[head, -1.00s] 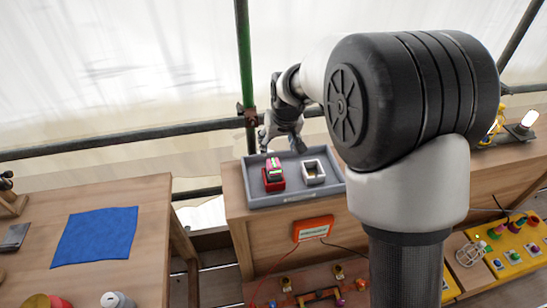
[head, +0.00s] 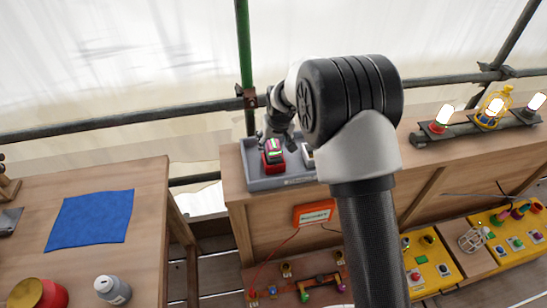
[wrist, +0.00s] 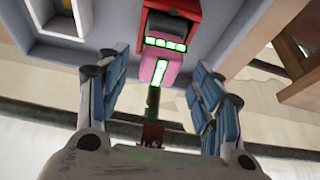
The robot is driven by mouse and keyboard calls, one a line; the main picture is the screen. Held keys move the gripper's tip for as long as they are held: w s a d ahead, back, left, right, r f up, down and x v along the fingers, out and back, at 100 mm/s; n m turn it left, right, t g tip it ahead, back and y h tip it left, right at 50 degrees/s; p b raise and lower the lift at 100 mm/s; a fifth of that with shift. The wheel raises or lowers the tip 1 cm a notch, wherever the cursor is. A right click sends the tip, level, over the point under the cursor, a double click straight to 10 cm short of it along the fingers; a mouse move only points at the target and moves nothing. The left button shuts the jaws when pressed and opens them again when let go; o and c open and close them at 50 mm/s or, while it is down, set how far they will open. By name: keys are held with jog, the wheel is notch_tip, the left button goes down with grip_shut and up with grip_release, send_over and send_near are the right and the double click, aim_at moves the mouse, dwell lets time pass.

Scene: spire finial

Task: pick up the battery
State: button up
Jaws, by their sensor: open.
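The battery (head: 274,146) is a pink block with lit green bars. It sits upright in a red holder (head: 273,167) at the left of a grey tray (head: 254,182). In the wrist view the battery (wrist: 160,68) shows at top centre, with the red holder (wrist: 188,8) beyond it. My gripper (head: 275,138) is open, right at the battery in the head view. In the wrist view, the blue-padded fingers of my gripper (wrist: 154,78) are spread wide to either side of the battery, with visible gaps and no clear contact.
A white open box (head: 308,156) stands right of the holder, partly hidden by my arm. An orange device (head: 314,213) hangs on the bench front below. A green pole (head: 244,60) and a horizontal rail (head: 130,125) run behind the tray. A separate table with a blue cloth (head: 90,220) is at left.

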jog(key=x, duration=0.3)
jog(key=shift+r, duration=0.1)
jog(key=shift+c, duration=0.4)
grip_shut()
dwell(0.4)
